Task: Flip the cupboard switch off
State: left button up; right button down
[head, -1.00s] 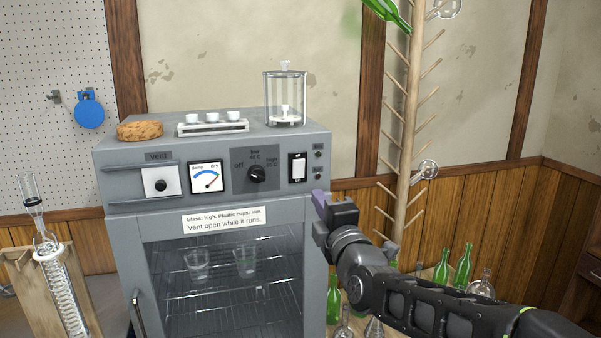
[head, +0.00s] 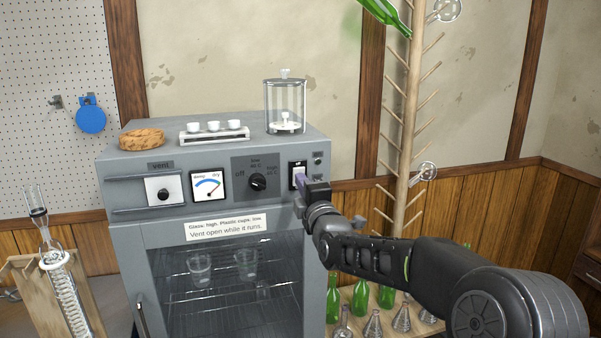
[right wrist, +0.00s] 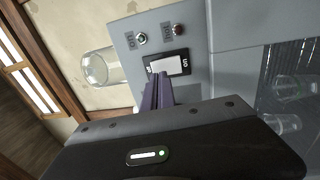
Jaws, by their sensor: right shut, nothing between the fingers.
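The cupboard (head: 118,185) is a grey drying cabinet with a glass door. Its switch (head: 298,171) is a white rocker in a black frame at the right end of the front panel. In the right wrist view the switch (right wrist: 167,64) lies just beyond my fingertips. My right gripper (head: 301,186) is shut and empty, with its purple fingertips at the lower part of the switch. In the wrist view the fingers (right wrist: 158,80) reach close to the switch's edge; I cannot tell if they touch it. The rocker's tilt is unclear. My left gripper is out of view.
A dial (head: 258,182), a gauge (head: 209,186) and a vent knob (head: 163,193) sit left of the switch. A glass jar (head: 286,105) and a cup tray (head: 214,135) stand on top. Green bottles (head: 359,295) stand right of the cupboard, below my arm.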

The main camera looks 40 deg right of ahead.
jog(key=shift+x, duration=0.95)
